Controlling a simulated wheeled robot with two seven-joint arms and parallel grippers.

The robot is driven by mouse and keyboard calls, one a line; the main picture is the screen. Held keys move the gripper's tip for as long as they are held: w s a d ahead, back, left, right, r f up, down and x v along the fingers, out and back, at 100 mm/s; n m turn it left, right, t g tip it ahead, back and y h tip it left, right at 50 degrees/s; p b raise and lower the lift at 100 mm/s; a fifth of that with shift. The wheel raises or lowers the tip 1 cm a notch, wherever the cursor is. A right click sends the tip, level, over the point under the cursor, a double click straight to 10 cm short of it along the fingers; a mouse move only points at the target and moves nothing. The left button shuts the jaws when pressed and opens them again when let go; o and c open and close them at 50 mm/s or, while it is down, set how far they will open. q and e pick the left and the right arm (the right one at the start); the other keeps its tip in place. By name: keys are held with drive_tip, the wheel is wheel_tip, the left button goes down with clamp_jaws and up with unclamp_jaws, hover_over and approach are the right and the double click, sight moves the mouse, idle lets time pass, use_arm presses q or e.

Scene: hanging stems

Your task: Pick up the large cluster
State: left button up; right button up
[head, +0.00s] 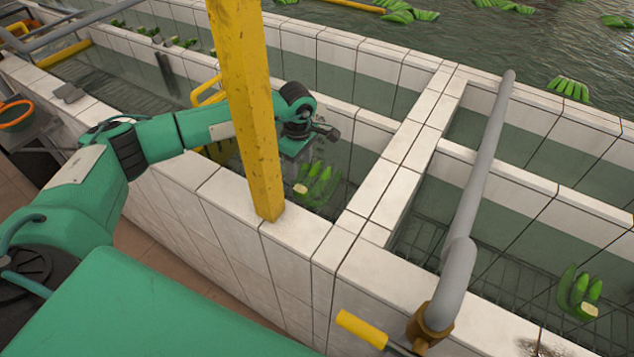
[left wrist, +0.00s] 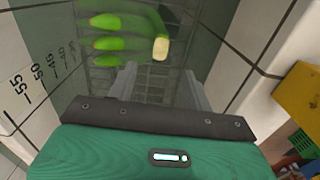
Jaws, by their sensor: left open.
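A cluster of green bananas (head: 320,186) with a pale cut end sits in the tiled tank, just behind the yellow post. In the left wrist view the same cluster (left wrist: 118,43) lies over a wire grid, beyond my fingertips. My left gripper (head: 300,152) is above and close to this cluster; its fingers (left wrist: 158,84) are apart with nothing between them. Another green cluster (head: 579,292) is in the right-hand tank compartment. I cannot tell for certain which one is the larger. My right gripper is not in view.
A yellow post (head: 248,110) stands on the tank wall, partly in front of my left forearm. White tiled walls (head: 390,180) divide the basins. A grey pipe (head: 480,165) crosses on the right. More green clusters (head: 569,88) float in the far water.

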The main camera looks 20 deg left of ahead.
sight(301, 188)
use_arm(q)
wheel_tip(301, 188, down, 3)
drive_tip(key=shift+d+r, duration=0.1)
drive_tip(key=shift+r, duration=0.05)
drive_tip(key=shift+f+p, duration=0.65)
drive_tip(key=shift+f, duration=0.2)
drive_tip(key=f, duration=0.1)
drive_tip(key=f+p, duration=0.1)
drive_tip(key=f, duration=0.1)
drive_tip(key=shift+s+a+f+p, duration=0.1)
drive_tip(key=shift+a+f+p, duration=0.15)
drive_tip(key=shift+f+p, duration=0.05)
drive_tip(key=shift+f, duration=0.4)
drive_tip(key=shift+c, duration=0.4)
drive_tip(key=c, duration=0.3)
clamp_jaws()
drive_tip(key=shift+r, duration=0.2)
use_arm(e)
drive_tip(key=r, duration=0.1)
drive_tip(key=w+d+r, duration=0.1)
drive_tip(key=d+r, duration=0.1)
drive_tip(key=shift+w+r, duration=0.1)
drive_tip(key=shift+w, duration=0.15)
